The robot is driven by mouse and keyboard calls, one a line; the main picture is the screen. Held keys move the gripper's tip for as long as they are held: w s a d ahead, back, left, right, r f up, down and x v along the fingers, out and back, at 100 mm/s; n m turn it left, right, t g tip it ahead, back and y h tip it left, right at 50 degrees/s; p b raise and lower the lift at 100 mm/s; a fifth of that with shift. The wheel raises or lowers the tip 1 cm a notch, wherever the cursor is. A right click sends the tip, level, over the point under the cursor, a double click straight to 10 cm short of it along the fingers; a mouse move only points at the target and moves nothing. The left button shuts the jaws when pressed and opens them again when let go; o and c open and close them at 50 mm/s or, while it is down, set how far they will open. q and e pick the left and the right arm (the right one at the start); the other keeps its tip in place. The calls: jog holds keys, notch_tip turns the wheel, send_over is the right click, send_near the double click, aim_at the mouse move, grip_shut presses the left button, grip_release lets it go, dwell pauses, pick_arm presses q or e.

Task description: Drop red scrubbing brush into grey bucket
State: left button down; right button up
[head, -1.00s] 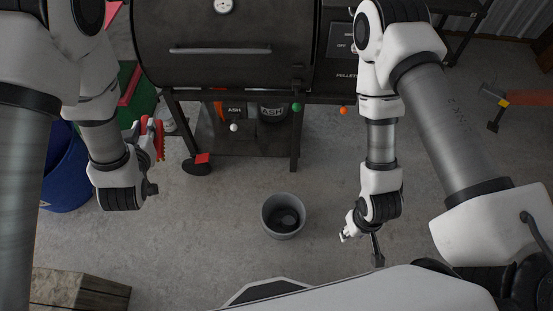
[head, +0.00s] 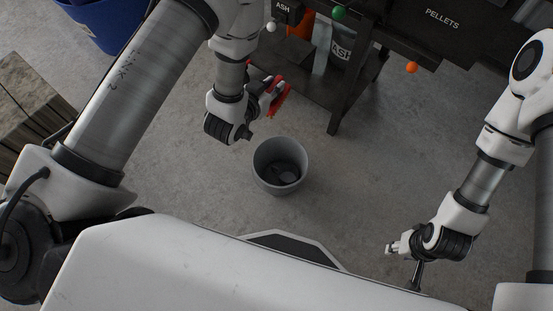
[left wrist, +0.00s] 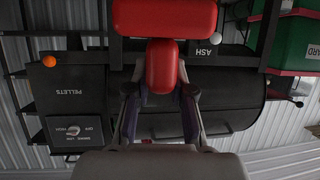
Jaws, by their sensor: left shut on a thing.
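The red scrubbing brush (head: 281,99) is in my left gripper (head: 266,88), above the floor and just behind the grey bucket in the head view. The left wrist view shows the red brush (left wrist: 164,20) between the two fingers of my left gripper (left wrist: 161,95), which are shut on it. The grey bucket (head: 263,178) stands upright on the floor, with something dark at its bottom that I cannot make out. My right gripper (head: 393,248) is low at the right, apart from the bucket; its fingers are too small to judge.
A black pellet grill (head: 450,40) on a stand with a lower shelf (head: 300,80) is behind the bucket. A blue bin (head: 105,25) is at the upper left and a wooden crate (head: 35,100) at the left. The floor around the bucket is clear.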

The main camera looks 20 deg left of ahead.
pick_arm(q)
notch_tip(320, 180, down, 35)
jog(key=s+d+m+h+b, duration=0.1)
jog(key=b, duration=2.4)
jog(key=shift+s+d+m+h+b, duration=0.15)
jog(key=shift+d+m+h+b, duration=0.15)
jog(key=shift+h, duration=0.1)
jog(key=shift+r, duration=0.1)
jog(key=c, duration=0.9)
grip_release()
jog(key=shift+g, duration=0.3)
jog(key=v, duration=1.2)
